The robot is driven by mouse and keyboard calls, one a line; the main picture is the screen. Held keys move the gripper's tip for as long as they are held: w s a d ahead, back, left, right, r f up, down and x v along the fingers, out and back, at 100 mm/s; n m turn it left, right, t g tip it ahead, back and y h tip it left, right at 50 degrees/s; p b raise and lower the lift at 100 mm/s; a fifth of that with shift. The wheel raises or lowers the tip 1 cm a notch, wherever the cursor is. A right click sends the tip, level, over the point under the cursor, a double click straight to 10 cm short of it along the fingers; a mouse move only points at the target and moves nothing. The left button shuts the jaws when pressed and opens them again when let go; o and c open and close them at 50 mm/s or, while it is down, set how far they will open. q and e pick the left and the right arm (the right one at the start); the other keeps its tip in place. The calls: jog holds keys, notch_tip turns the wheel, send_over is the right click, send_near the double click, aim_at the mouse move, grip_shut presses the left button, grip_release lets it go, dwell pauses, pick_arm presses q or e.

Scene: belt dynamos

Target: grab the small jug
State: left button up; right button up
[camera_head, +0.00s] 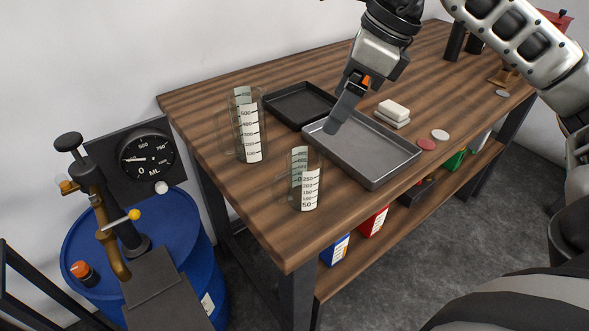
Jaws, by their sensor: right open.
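The small jug (305,183) is a clear measuring jug with white scale labels. It stands upright on the wooden table (205,108) near the front left edge. A taller clear jug (247,130) with similar labels stands behind it to the left. My right gripper (338,120) points down above the left part of a grey metal tray (385,172), behind and to the right of the small jug and apart from it. Its fingers overlap from this angle, and I see nothing held in it. My left gripper is not in view.
A black tray (284,121) lies behind the grey one. White blocks (393,112) and small discs (440,135) lie to the right. A blue barrel (175,240) with a pump and a gauge (147,158) stands left of the table. Boxes (373,221) sit on the lower shelf.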

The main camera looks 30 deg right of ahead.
aim_at(306, 158)
jog(key=x, duration=0.7)
jog(key=shift+s+a+f, duration=0.15)
jog(key=shift+a+f, duration=0.05)
jog(key=shift+f, duration=0.2)
jog(key=shift+p+x, duration=0.8)
jog(key=shift+x, duration=2.1)
jog(key=shift+a+r, duration=0.1)
jog(key=c, duration=1.2)
